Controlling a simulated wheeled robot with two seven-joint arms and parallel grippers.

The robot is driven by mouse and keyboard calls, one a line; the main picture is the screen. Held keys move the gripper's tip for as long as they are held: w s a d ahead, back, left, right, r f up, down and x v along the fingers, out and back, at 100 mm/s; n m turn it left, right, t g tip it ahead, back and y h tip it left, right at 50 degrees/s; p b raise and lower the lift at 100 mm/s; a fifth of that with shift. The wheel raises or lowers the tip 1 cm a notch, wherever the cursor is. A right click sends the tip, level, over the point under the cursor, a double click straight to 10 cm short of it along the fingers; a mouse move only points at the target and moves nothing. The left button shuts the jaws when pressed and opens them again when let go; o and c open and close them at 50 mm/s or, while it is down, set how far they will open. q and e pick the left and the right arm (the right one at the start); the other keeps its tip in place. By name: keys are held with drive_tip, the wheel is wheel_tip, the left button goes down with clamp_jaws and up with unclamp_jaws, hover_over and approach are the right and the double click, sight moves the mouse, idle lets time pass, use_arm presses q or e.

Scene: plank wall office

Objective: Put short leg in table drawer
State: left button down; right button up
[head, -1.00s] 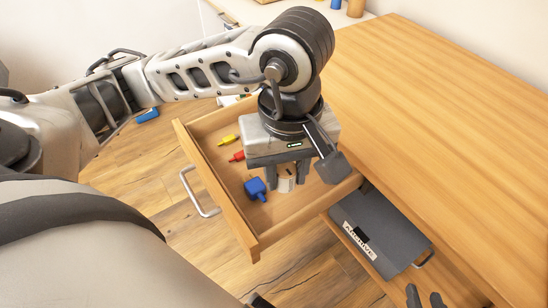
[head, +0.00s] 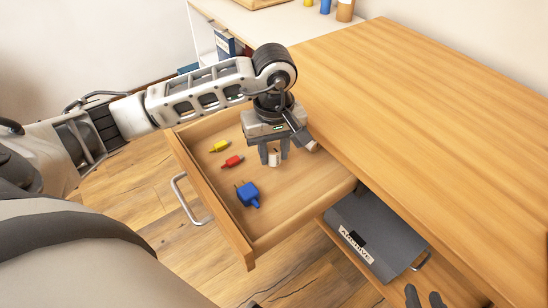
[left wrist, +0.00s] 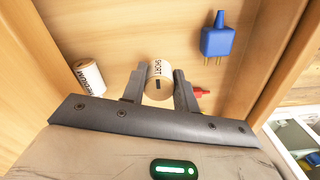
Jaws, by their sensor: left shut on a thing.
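The table drawer (head: 205,218) is pulled open. My left gripper (head: 273,156) is over the drawer's far part, shut on the short leg (head: 274,158), a small pale wooden cylinder. In the left wrist view the short leg (left wrist: 159,82) sits between the two fingers with its SHORT label showing. I cannot tell whether it touches the drawer floor. A second cylinder labelled MEDIUM (left wrist: 89,77) lies in the drawer, apart from the fingers. My right gripper (head: 425,299) shows at the bottom edge, its two dark fingertips apart.
A blue plug (head: 248,194), a red piece (head: 232,162) and a yellow piece (head: 220,146) lie in the drawer, with bare floor around them. The table top (head: 430,110) is clear. A grey archive box (head: 375,235) is on the lower shelf. A white shelf unit stands behind.

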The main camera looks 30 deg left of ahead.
sight(274, 151)
use_arm(q)
drive_tip(key=shift+f, duration=1.2)
drive_tip(key=shift+f+b, duration=0.25)
drive_tip(key=shift+b, duration=0.05)
drive_tip(key=c, duration=1.1)
unclamp_jaws()
drive_tip(key=shift+r, duration=0.1)
wheel_tip(274, 151, up, 12)
drive_tip(key=shift+s+r+p, duration=0.1)
drive_tip(key=shift+r+p, duration=0.1)
drive_tip(key=shift+p, duration=0.4)
drive_tip(key=shift+s+d+f, duration=0.1)
